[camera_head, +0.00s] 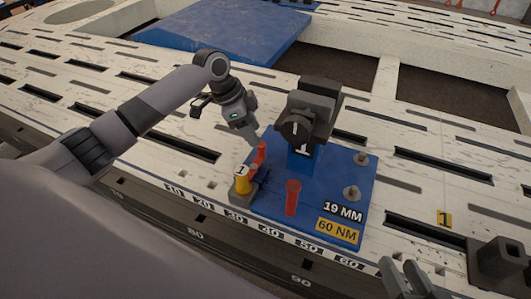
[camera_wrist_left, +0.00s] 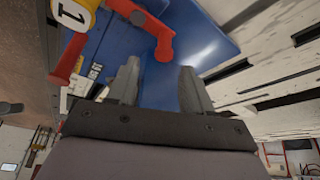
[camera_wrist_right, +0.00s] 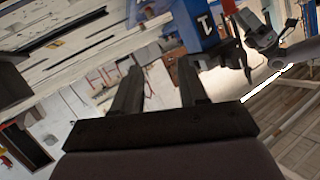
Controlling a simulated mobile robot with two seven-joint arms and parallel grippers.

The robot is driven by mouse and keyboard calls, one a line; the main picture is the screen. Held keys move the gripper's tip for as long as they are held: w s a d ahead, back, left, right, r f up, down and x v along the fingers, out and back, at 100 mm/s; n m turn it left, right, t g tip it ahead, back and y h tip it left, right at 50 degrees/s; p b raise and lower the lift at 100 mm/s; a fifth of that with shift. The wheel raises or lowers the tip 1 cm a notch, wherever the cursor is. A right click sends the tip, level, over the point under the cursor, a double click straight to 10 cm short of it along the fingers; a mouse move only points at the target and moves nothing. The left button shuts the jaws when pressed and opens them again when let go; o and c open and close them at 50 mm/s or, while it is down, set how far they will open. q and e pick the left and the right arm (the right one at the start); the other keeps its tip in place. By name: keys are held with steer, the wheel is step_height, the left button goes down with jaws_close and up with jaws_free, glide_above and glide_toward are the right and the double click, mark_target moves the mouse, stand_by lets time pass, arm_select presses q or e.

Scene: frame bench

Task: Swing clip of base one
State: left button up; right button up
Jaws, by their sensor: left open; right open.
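Base one is a blue plate (camera_head: 330,225) with a dark block marked 1 (camera_head: 312,115) on a blue post. A red clip (camera_head: 259,156) stands at its left side, beside a yellow cylinder marked 1 (camera_head: 243,183). My left gripper (camera_head: 255,138) is open just above the clip. In the left wrist view the clip's red arm (camera_wrist_left: 150,28) ends just beyond the open, empty fingers (camera_wrist_left: 160,84). Whether they touch it I cannot tell. My right gripper (camera_head: 412,275) is open and empty at the lower right, apart from the base; its fingers show in the right wrist view (camera_wrist_right: 157,82).
A dark block (camera_head: 497,263) sits at the far right. A large blue panel (camera_head: 215,32) lies behind.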

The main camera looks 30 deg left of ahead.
mark_target(262, 145)
arm_select(q)
steer(key=b+x, duration=0.1)
steer(key=x, duration=0.1)
steer(key=b+x, duration=0.2)
steer(key=x, duration=0.1)
steer(key=shift+w+a+f, duration=0.15)
steer(key=shift+w+f, duration=0.05)
steer(key=shift+f, duration=0.15)
steer(key=shift+w+d+f+b, duration=0.15)
steer(key=shift+d+f+b, duration=0.05)
steer(key=shift+f+b, duration=0.2)
arm_select(e)
steer(key=shift+s+d+f+n+t+h, duration=0.15)
steer(key=shift+d+n+t+h, duration=0.15)
steer(key=shift+d+n+t, duration=0.45)
steer(key=shift+d, duration=0.25)
arm_select(q)
jaws_close()
